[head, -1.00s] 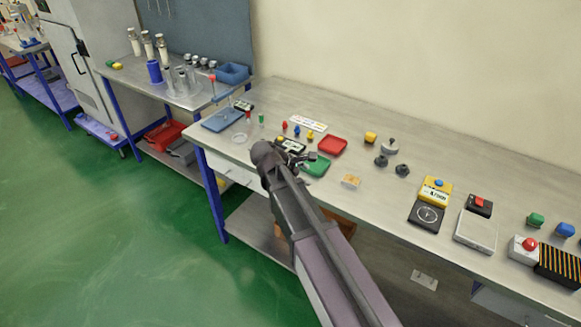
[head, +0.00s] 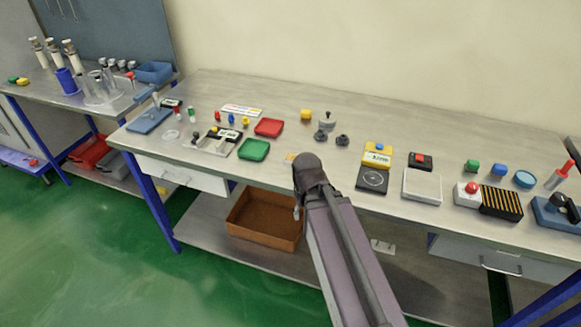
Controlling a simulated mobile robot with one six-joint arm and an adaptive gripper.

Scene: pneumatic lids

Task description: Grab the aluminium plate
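A small, flat, light grey metal plate (head: 383,246) lies on the lower shelf, right of my arm; it may be the aluminium plate. A pale square plate-like piece (head: 422,186) lies on the bench top, right of a black square device; I cannot tell its material. My gripper (head: 297,212) hangs at the bench's front edge, mostly hidden behind my arm's end. Only a small part of it shows, apart from both plates, and its fingers cannot be made out.
A brown open box (head: 265,218) stands on the lower shelf, left of my arm. Green (head: 254,150) and red (head: 269,127) trays, a yellow device (head: 377,156) and a striped black block (head: 501,203) are on the bench top (head: 320,92). The shelf is bare around the small plate.

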